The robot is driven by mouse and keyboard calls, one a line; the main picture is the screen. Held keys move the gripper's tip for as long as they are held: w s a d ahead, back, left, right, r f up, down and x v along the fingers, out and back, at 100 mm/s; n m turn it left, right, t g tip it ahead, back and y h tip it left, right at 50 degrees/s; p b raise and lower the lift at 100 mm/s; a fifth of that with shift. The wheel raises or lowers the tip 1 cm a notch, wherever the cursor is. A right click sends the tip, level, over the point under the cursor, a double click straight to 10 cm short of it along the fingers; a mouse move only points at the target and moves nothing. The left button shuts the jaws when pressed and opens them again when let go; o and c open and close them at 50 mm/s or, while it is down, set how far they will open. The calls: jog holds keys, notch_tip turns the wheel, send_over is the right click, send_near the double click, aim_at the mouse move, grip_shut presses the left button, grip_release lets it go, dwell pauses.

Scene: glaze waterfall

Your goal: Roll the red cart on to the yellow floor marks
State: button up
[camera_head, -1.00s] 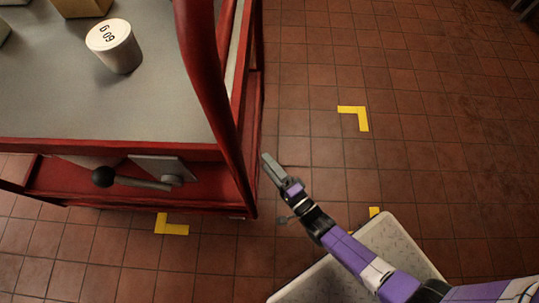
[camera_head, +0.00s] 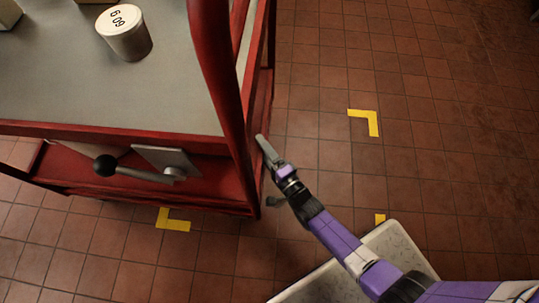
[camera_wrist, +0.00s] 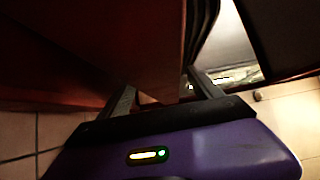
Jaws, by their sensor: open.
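The red cart (camera_head: 222,95) fills the left of the head view, with a grey top (camera_head: 165,95) and a thick red bar at its right end. Yellow L-shaped floor marks lie on the tiles: one at right (camera_head: 372,121) and one by the cart's lower front edge (camera_head: 173,224). A third yellow piece (camera_head: 380,218) shows partly behind the pale slab. My gripper (camera_head: 262,143) is beside the cart's right end, close to the red bar. In the wrist view my open gripper (camera_wrist: 166,92) has a dark red part of the cart (camera_wrist: 150,45) ahead of and between its fingers; contact is unclear.
A lever with a black knob (camera_head: 105,165) sticks out at the cart's front side. A pale speckled slab (camera_head: 402,246) lies under my arm.

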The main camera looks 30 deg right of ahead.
jog(key=shift+w, duration=0.45)
grip_shut()
